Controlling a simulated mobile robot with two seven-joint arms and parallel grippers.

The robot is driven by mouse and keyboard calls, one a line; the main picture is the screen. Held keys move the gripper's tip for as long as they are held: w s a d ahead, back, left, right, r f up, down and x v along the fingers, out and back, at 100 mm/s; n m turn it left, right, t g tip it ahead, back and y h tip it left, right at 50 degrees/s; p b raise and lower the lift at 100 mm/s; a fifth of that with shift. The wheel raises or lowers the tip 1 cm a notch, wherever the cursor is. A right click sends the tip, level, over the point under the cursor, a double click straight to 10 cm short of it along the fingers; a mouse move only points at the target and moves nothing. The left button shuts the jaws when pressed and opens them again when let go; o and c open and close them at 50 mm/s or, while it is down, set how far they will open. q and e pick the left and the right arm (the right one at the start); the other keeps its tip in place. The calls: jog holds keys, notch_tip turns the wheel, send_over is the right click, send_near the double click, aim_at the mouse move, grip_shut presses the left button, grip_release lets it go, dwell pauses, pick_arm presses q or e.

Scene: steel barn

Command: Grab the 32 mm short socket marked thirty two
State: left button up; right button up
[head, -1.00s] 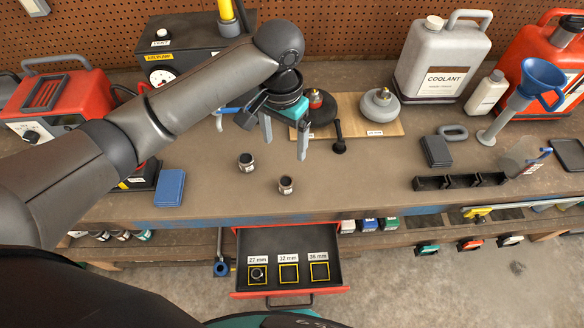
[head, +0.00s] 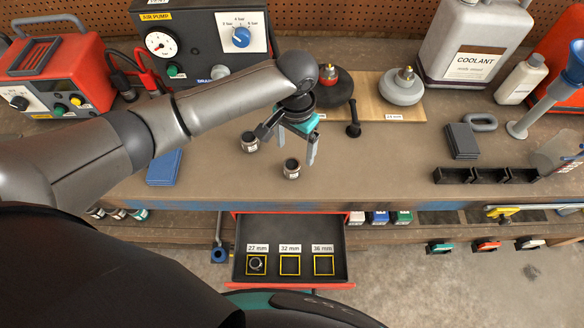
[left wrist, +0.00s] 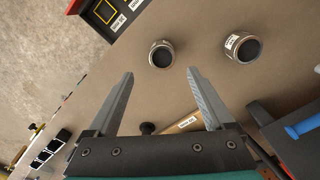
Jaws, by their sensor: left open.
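Two short metal sockets stand upright on the bench, apart from each other. The nearer socket (head: 292,169) shows in the left wrist view (left wrist: 161,54) just beyond the fingertips. The farther-left socket (head: 249,142) is at the upper right there (left wrist: 242,47). Both have pale labels, too small or tilted for me to read. My left gripper (head: 298,150) is open and empty above the bench, close to the nearer socket; its fingers show in the wrist view (left wrist: 160,73). An open drawer (head: 340,235) has slots marked 27, 32 and 36 mm. A socket (head: 256,263) sits in the 27 mm slot; the others are empty.
A wooden board (head: 385,85) with round fittings and a dark upright-headed piece (head: 354,120) are behind the gripper. Black bins (head: 485,175) stand at right. The bench front between the sockets and bins is clear.

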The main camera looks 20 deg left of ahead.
aim_at(292, 164)
pick_arm(q)
jog(key=f, duration=0.5)
jog(key=shift+s+a+f+b, duration=0.2)
jog(key=shift+a+f+b, duration=0.1)
jog(key=shift+f+b, duration=0.1)
grip_shut()
dwell(0.4)
